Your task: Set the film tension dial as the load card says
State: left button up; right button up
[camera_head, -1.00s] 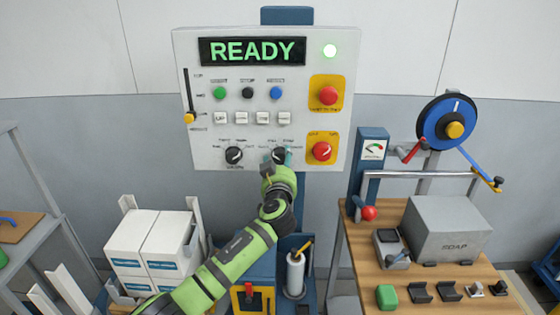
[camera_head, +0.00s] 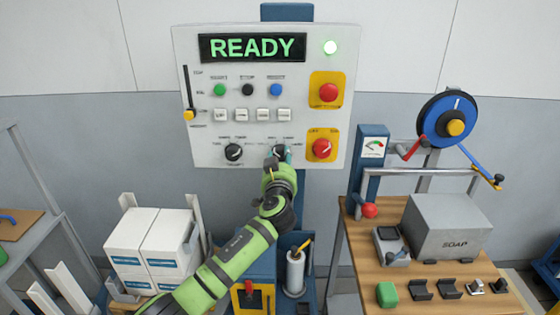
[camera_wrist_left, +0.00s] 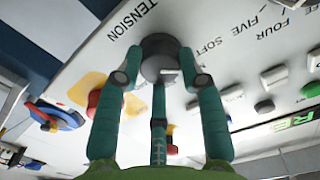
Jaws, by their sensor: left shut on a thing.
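The film tension dial (camera_head: 280,149) is the right one of two dark knobs low on the control panel (camera_head: 205,155). In the left wrist view the dial (camera_wrist_left: 160,58) is a dark round knob beside the printed words TENSION and SOFT. My left gripper (camera_head: 277,157) is at the knob, and its teal fingers (camera_wrist_left: 160,77) are closed around it. The fingers hide part of the dial and its lower edge, so I cannot read its setting. I cannot make out a load card. My right gripper is not in view.
Close to the dial are the left knob (camera_head: 233,152), a red knob on yellow (camera_head: 321,149) and a row of white buttons (camera_head: 242,116). The screen (camera_head: 252,50) reads READY. A wooden bench (camera_head: 440,270) with a grey box (camera_head: 447,228) stands right; white cartons (camera_head: 150,240) stand left.

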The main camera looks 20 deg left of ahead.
pick_arm(q)
jog(key=m, duration=0.2)
jog(key=shift+m, duration=0.3)
jog(key=m, duration=0.3)
jog(key=shift+r+m, duration=0.1)
jog(key=shift+m, duration=0.3)
jog(key=m, duration=0.3)
jog(key=shift+p, duration=0.4)
jog(key=shift+m+p, duration=0.55)
jog(key=shift+m, duration=1.55)
jog(key=o, duration=1.2)
jog(key=shift+c, duration=0.2)
